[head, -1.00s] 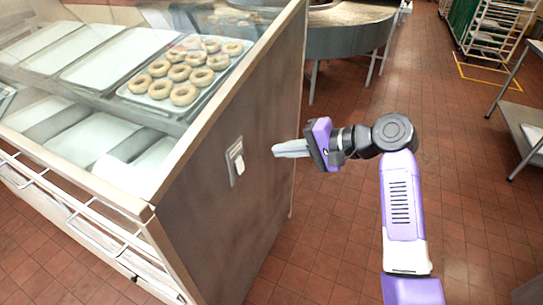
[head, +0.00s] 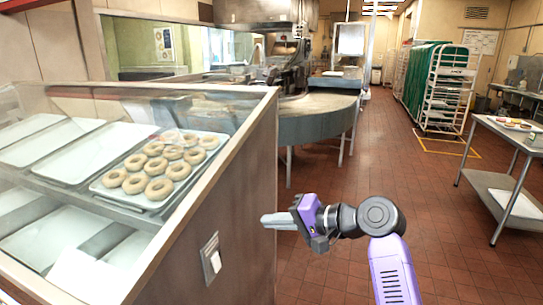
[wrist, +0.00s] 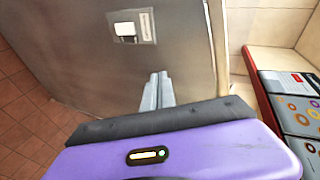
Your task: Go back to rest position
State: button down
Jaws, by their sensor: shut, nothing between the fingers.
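My gripper (head: 279,220) is in the head view, right of the display case's brown side panel (head: 236,205). It points left toward the panel with its fingers together and nothing between them. In the wrist view my gripper's fingers (wrist: 158,91) are shut and point toward the grey-looking panel (wrist: 75,50). A switch plate with a white rocker (head: 211,259) is on the panel, lower left of the fingertips in the head view. The switch (wrist: 130,28) also shows up and left of the fingers in the wrist view, apart from them.
The glass case holds a tray of doughnuts (head: 150,173) and several empty trays. A round grey counter (head: 318,118) stands behind. A steel table (head: 495,185) and a white rack (head: 446,90) are at the right. Red tiled floor (head: 400,150) is open between them.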

jog(key=w+d+f+t+h, duration=0.1)
jog(key=d+f+t+h, duration=0.1)
jog(key=d+t+h, duration=0.35)
jog(key=s+d+f+t+h, duration=0.2)
jog(key=s+d+f, duration=0.2)
jog(key=s+d, duration=0.15)
jog(key=s+d+f+t+h, duration=0.1)
jog(key=s+d+f+t, duration=0.25)
jog(key=s, duration=0.35)
jog(key=s+d+f+n+g+h, duration=0.1)
jog(key=s+d+n, duration=0.1)
jog(key=s, duration=1.8)
jog(key=s+d+f+n+g+h, duration=0.1)
jog(key=s+d+f+g+h, duration=0.1)
jog(key=s, duration=1.8)
jog(key=shift+s+d+f+n, duration=0.3)
jog(key=shift+d+n, duration=0.1)
jog(key=shift+d, duration=0.2)
jog(key=shift+d, duration=0.1)
